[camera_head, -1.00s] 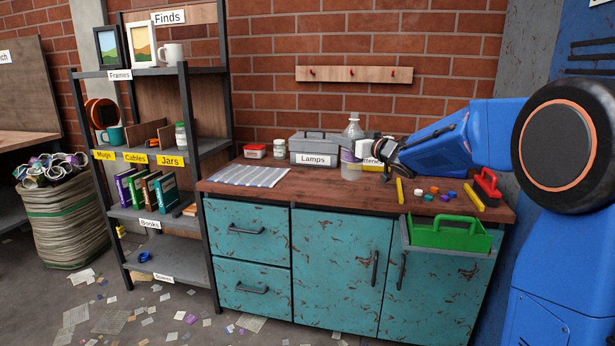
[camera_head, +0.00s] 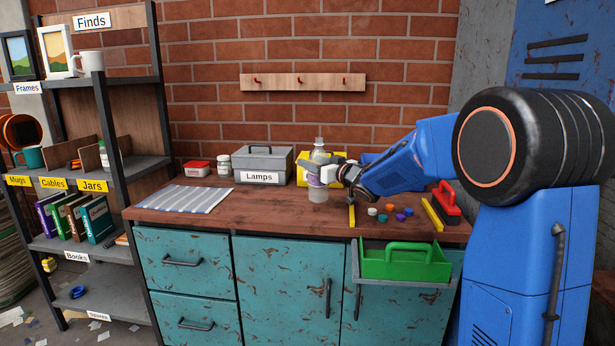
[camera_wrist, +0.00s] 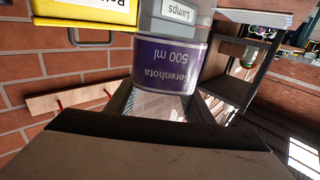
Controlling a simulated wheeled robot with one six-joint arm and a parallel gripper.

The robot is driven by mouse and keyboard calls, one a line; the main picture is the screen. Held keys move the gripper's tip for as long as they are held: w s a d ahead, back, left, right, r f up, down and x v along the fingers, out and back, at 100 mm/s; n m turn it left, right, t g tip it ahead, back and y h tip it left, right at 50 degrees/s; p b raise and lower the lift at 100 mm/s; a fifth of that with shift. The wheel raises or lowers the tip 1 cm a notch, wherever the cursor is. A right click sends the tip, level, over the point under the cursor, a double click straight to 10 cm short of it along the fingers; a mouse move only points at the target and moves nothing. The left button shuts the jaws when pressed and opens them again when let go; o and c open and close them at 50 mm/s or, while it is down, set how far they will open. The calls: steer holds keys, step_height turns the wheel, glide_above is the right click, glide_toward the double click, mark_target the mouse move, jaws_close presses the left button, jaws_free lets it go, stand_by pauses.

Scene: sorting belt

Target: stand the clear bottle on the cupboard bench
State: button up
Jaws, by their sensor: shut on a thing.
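The clear bottle (camera_head: 318,190) has a purple label and a pale cap and is upright at the cupboard bench (camera_head: 270,215). In the wrist view the bottle's purple label (camera_wrist: 170,62) reads "Serenhota 500 ml" upside down and fills the space before the jaws. The bottle's base appears at or just above the brown bench top; I cannot tell whether it touches.
Behind stand a grey "Lamps" box (camera_head: 264,163) and a yellow box (camera_head: 302,168). A striped cloth (camera_head: 185,198) lies left. Several coloured caps (camera_head: 390,214), yellow bars (camera_head: 432,215) and a red-handled brush (camera_head: 447,203) lie right. A green caddy (camera_head: 402,264) hangs at the front edge.

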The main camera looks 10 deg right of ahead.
mark_target(313, 174)
steer(key=shift+f, duration=2.1)
steer(key=o, duration=1.6)
steer(key=shift+s, duration=0.15)
steer(key=v, duration=1.1)
steer(key=shift+s+d, duration=0.2)
steer(key=shift+s, duration=0.15)
